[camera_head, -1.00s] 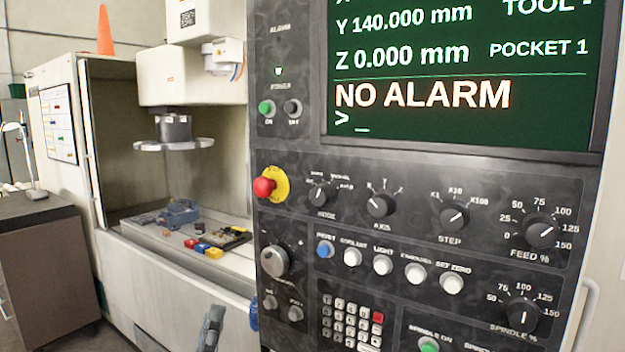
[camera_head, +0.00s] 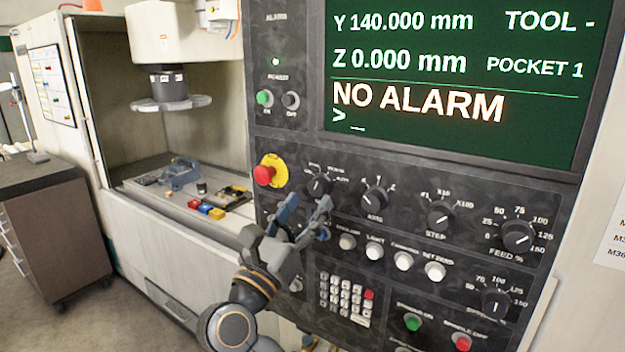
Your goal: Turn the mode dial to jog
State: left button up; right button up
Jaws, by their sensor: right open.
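The mode dial (camera_head: 318,185) is a small black knob with a pale pointer line on the dark control panel (camera_head: 400,270), right of the red emergency stop. Small labels ring it, too small to read surely; its pointer tilts up and to the right. My right gripper (camera_head: 305,207) is in front of the panel just below the mode dial. Its two fingers are spread and point up, with nothing between them. It appears apart from the dial. It covers the round handwheel area and part of the reset button. My left gripper is not in view.
The red emergency stop (camera_head: 264,175) sits close left of the dial, and the axis dial (camera_head: 374,198) close right. White buttons (camera_head: 375,252) run below. The screen (camera_head: 460,80) above reads NO ALARM. The open machine bay (camera_head: 150,140) is at left.

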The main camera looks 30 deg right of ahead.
aim_at(319, 186)
jog(key=shift+p+x, duration=0.5)
jog(key=shift+x, duration=0.95)
jog(key=shift+c, duration=0.3)
grip_shut()
